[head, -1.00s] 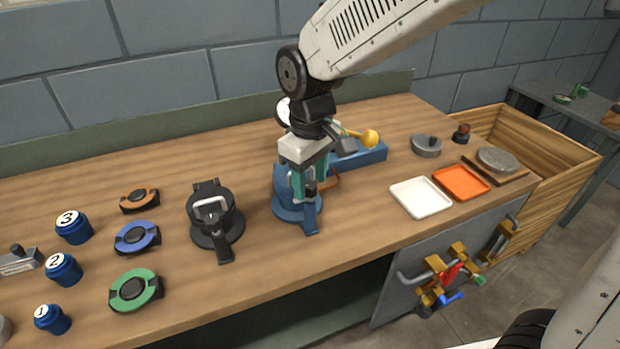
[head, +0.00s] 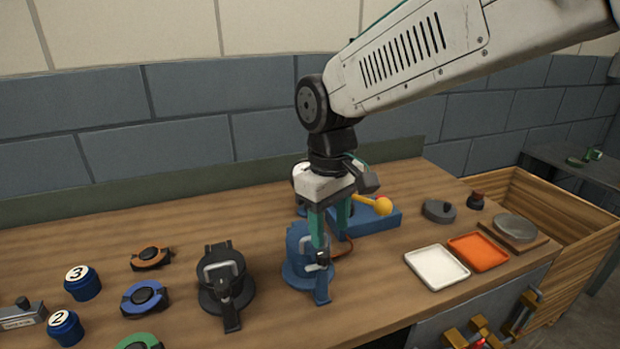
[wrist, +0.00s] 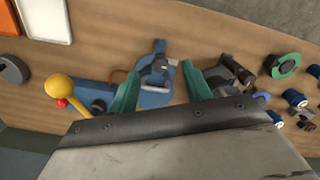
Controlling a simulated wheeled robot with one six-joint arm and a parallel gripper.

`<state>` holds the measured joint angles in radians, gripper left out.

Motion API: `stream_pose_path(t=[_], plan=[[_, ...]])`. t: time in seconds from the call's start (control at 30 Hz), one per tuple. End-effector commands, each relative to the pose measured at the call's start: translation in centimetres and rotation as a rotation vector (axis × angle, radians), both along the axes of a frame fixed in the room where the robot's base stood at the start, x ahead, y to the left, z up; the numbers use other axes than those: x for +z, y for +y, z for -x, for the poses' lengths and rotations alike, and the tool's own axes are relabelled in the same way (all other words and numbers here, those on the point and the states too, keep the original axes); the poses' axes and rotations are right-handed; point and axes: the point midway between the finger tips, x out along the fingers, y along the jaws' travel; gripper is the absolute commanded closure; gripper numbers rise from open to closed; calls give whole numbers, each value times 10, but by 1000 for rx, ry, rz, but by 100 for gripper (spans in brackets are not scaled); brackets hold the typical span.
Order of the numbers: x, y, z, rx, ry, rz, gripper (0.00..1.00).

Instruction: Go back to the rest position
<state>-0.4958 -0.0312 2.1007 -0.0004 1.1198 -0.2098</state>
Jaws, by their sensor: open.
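My gripper (head: 329,232) is open, with its two green fingers pointing down above the blue round fixture (head: 302,262). In the wrist view, the gripper (wrist: 160,90) has its fingers wide apart, with the blue fixture (wrist: 153,98) and its grey handle showing between them. Nothing is held between the fingers. In the head view the fingers cover part of the blue fixture, so the exact gap to it is hard to tell.
A black clamp fixture (head: 222,285) stands left of the blue one. A blue block with a yellow-knobbed lever (head: 383,206) is behind right. White tray (head: 437,268) and orange tray (head: 478,252) lie to the right. Coloured rings and numbered blue pots (head: 82,283) are at left.

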Motion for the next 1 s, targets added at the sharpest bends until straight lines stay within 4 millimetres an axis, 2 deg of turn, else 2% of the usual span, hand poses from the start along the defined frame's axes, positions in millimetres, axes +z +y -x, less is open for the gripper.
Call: stream_pose_path(t=[0.03,0.3,0.5,0.6,0.7,1.0], plan=[[-1,-12,15,-33,13,9,51],[12,-105,88,-314,6,13,51],[14,-162,146,-529,-45,-7,51],[14,-179,166,-607,-81,-21,51],[16,-190,178,-658,-120,-33,51],[22,-199,181,-709,-159,-44,51]])
